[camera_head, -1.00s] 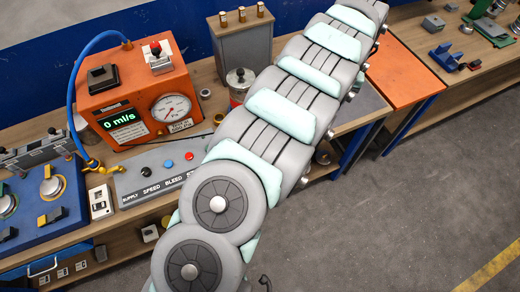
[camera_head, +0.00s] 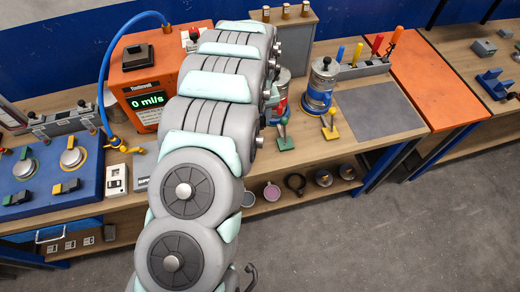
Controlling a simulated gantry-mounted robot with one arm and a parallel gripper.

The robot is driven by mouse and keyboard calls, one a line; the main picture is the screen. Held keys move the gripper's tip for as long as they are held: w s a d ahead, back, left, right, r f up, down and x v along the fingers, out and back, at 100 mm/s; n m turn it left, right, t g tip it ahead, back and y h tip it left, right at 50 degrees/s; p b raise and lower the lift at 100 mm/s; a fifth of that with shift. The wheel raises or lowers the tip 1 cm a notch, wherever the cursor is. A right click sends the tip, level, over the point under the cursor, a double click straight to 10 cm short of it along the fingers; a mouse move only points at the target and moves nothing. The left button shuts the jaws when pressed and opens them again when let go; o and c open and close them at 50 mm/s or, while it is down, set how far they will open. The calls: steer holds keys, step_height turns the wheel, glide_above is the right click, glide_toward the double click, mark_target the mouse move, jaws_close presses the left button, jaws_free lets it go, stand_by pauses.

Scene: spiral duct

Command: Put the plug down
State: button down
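I cannot pick out a plug in the head view. My gripper is not visible; my own grey arm with pale green pads runs from the bottom up the middle of the picture and hides its end. An orange box (camera_head: 128,62) with a green display reading "0 ml/s" stands on the bench, partly covered by my arm. A blue hose (camera_head: 102,75) loops from its top down to a yellow fitting (camera_head: 136,149) in front of it.
Right of my arm stand a blue-banded canister (camera_head: 319,92), a green-based piece (camera_head: 285,138) and a yellow piece (camera_head: 329,125). A grey mat (camera_head: 378,108) lies clear. Upright coloured-handled tools (camera_head: 378,45) stand behind it. A blue panel with knobs (camera_head: 50,175) is at left.

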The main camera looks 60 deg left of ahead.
mark_target(260, 124)
step_height(260, 124, down, 15)
steer(key=shift+f+p, duration=0.15)
steer(key=shift+p, duration=0.4)
steer(key=shift+f, duration=0.1)
steer(key=c, duration=0.9)
jaws_free()
steer(key=shift+c, duration=0.2)
step_height(260, 124, up, 11)
steer(key=shift+w+a+f+b, duration=0.1)
steer(key=shift+w+b, duration=0.05)
steer(key=shift+b, duration=0.9)
steer(key=shift+r, duration=0.7)
